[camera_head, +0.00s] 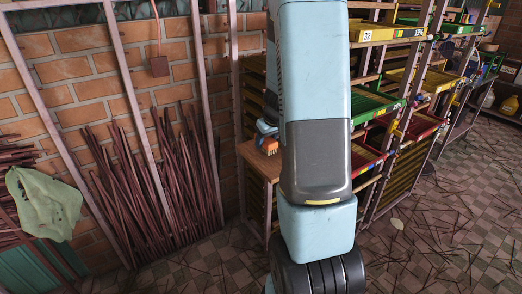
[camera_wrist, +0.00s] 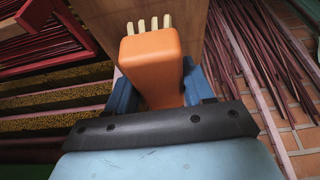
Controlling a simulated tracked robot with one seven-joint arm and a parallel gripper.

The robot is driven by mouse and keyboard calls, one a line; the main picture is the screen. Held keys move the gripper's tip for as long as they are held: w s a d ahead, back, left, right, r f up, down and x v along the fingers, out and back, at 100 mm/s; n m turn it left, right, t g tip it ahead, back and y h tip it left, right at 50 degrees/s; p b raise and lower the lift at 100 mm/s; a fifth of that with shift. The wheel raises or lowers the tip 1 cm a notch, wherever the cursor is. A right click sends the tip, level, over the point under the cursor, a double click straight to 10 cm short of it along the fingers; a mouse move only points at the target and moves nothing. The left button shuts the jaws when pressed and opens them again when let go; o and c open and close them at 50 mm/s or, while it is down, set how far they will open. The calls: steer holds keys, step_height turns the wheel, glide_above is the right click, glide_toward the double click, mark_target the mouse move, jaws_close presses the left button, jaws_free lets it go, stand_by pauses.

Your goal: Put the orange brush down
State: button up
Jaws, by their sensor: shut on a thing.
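The orange brush (camera_wrist: 152,62) is held between the blue fingers of my gripper (camera_wrist: 158,88) in the wrist view. Its pale bristle tufts point away from the gripper, over a brown wooden top (camera_wrist: 190,30). In the head view the brush (camera_head: 268,145) shows just left of my arm, at the small wooden stand (camera_head: 259,165). My gripper (camera_head: 266,128) is partly hidden behind my arm there. I cannot tell whether the brush touches the wooden top.
A shelf rack with coloured trays, including a yellow one (camera_head: 372,33) and a green one (camera_head: 372,105), stands right of the stand. Bundles of dark red sticks (camera_head: 185,170) lean against the brick wall on the left. Loose sticks litter the tiled floor (camera_head: 440,220).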

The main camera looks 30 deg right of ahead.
steer(key=shift+f, duration=1.65)
steer(key=o, duration=1.1)
